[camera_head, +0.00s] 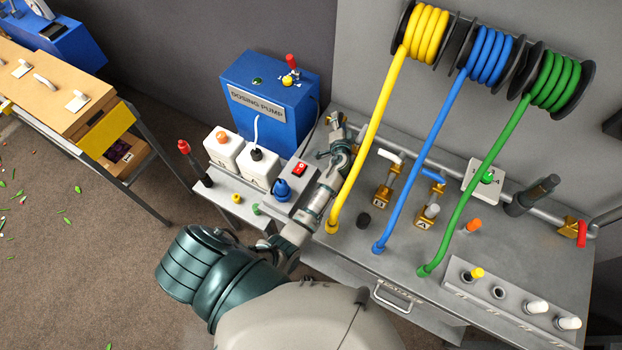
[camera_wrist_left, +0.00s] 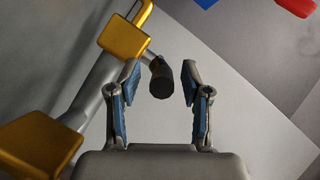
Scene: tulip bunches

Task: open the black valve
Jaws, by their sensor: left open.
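The black valve handle (camera_wrist_left: 161,80) is a short dark knob on a gold fitting (camera_wrist_left: 124,36) of a grey pipe. In the left wrist view it lies between the two fingers of my left gripper (camera_wrist_left: 160,85), with space visible on both sides. The fingers are open, and I see no clear contact. In the head view my left gripper (camera_head: 337,146) reaches to the pipe at the back left of the bench, and I cannot make out the black handle clearly behind it. My right gripper is not in view.
Yellow (camera_head: 376,130), blue (camera_head: 425,155) and green (camera_head: 482,185) hoses cross the grey bench (camera_head: 500,240) right of my arm. A red-handled valve (camera_head: 581,233) is at the far right.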

